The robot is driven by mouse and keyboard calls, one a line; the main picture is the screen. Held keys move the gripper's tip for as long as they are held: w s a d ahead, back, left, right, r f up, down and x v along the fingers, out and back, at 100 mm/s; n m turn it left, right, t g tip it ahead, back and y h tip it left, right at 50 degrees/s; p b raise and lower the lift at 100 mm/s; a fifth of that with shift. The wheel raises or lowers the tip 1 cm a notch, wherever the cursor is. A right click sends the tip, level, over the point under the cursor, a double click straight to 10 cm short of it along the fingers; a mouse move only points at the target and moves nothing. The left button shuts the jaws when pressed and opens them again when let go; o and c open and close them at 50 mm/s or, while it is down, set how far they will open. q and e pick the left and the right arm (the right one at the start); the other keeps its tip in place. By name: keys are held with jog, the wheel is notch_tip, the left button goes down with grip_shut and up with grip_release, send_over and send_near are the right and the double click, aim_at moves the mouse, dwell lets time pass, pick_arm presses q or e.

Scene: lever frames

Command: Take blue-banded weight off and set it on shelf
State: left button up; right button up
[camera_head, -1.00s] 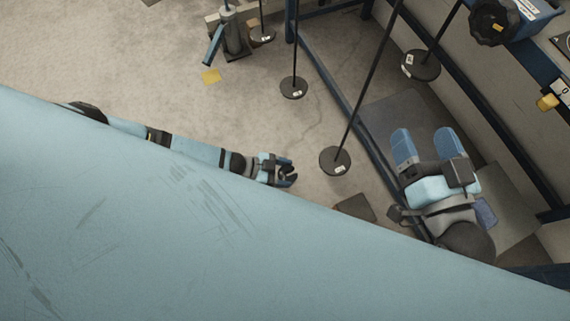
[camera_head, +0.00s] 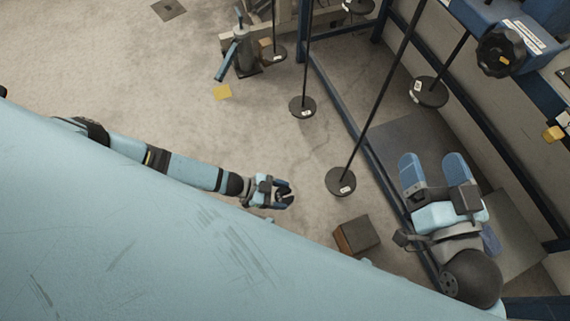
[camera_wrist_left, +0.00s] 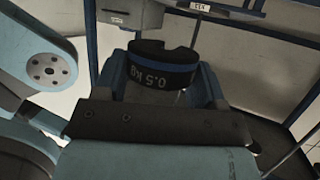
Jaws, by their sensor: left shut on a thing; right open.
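The blue-banded weight (camera_wrist_left: 165,65) is a dark disc with a notch, a blue band and "0.5 kg" lettering. It sits between the blue fingers of my left gripper (camera_head: 283,194), which is shut on it, in the left wrist view. In the head view the weight is too small to make out clearly in that gripper, which is held left of the hanging black discs. My right gripper (camera_head: 436,170) is open and empty at the right, its two blue fingers apart. I cannot tell which surface is the shelf.
Black labelled discs hang on dark rods, one (camera_head: 340,182) right of my left gripper, another (camera_head: 302,107) further back, one (camera_head: 428,92) above my right gripper. A brown box (camera_head: 356,235) stands on the floor. A blue frame rail (camera_head: 338,97) runs diagonally.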

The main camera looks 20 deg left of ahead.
pick_arm(q)
jog(key=shift+s+a+p, duration=0.4)
jog(key=shift+s+a, duration=0.8)
jog(key=shift+a, duration=0.05)
